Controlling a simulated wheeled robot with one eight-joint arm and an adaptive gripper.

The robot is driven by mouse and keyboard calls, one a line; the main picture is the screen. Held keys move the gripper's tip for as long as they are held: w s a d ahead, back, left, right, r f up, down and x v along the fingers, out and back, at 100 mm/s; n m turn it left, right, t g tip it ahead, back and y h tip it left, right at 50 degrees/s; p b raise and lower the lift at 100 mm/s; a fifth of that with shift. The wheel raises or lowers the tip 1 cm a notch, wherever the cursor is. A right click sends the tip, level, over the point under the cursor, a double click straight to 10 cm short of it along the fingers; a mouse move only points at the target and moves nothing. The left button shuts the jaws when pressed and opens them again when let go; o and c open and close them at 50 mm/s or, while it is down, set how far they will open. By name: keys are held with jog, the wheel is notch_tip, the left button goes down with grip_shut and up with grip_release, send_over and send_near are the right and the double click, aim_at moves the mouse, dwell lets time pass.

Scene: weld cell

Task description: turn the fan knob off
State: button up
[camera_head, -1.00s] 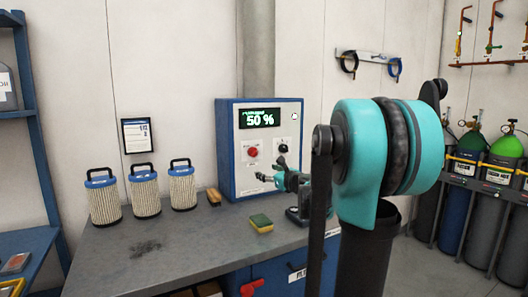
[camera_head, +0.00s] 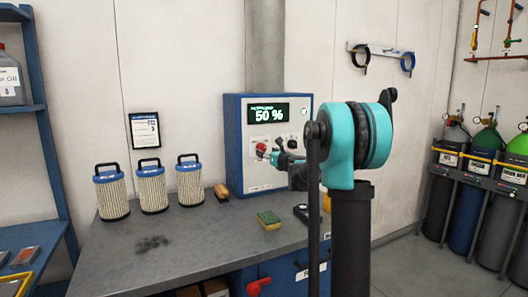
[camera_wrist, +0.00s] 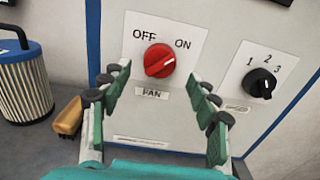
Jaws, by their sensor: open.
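The red fan knob (camera_wrist: 159,61) sits on the front of the blue and white control box, under the words OFF and ON and above a FAN label. In the head view the red knob (camera_head: 262,149) shows just above my gripper (camera_head: 277,158). In the wrist view my gripper (camera_wrist: 160,98) is open and empty, its green fingers apart below the knob to either side. I see no contact with the knob.
A black 1-2-3 selector (camera_wrist: 261,83) is right of the fan knob. The box's display (camera_head: 268,113) reads 50 %. Several filters (camera_head: 152,188), a brush (camera_head: 221,192) and a sponge (camera_head: 268,220) stand or lie on the grey bench (camera_head: 190,240).

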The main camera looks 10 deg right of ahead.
aim_at(264, 150)
jog(key=shift+x, duration=1.85)
jog(key=shift+c, duration=0.5)
jog(key=c, duration=1.1)
